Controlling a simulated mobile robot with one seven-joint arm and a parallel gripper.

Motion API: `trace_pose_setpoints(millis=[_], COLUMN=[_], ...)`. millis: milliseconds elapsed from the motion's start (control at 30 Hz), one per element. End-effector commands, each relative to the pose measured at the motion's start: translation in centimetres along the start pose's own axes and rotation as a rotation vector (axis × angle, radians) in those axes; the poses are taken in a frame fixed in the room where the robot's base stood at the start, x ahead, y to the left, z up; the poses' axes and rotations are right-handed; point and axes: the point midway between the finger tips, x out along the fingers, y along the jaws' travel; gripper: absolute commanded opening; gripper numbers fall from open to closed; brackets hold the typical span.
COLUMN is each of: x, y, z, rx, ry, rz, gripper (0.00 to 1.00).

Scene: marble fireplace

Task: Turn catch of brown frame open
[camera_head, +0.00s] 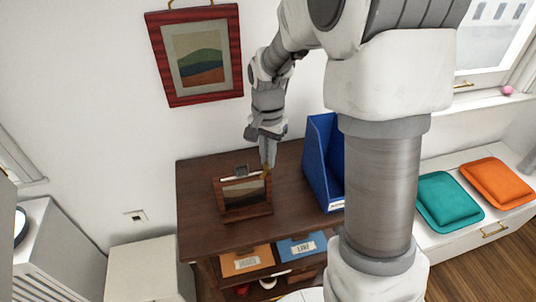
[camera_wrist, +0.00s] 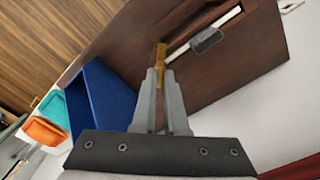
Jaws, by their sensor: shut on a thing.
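The brown frame (camera_head: 222,208) stands on the dark wooden cabinet top, tilted slightly, with a landscape picture in it. In the head view my gripper (camera_head: 268,164) reaches down from above to the frame's top right corner. In the wrist view my two grey fingers (camera_wrist: 160,76) are close together around a narrow yellow-brown piece, the catch (camera_wrist: 161,53), at the end of the frame's top edge. The catch stands up between the fingertips. Its lower part is hidden by the fingers.
A blue file holder (camera_head: 319,165) stands just right of the frame on the cabinet (camera_head: 195,185). A small dark grey block (camera_wrist: 208,41) is behind the frame's top edge. A red-framed picture (camera_head: 175,78) hangs on the wall above. The cabinet top's left side is clear.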

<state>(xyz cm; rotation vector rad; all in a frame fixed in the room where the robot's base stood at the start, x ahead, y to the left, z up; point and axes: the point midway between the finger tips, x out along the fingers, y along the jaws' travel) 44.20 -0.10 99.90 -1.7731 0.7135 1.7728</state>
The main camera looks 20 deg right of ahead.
Motion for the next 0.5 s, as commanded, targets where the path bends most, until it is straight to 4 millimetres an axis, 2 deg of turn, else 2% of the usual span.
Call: trace_pose_setpoints(millis=[500], x=[-0.09], y=[-0.05], z=[-0.01], rx=[-0.478], ry=[0.0], rz=[0.0], gripper=[0.0])
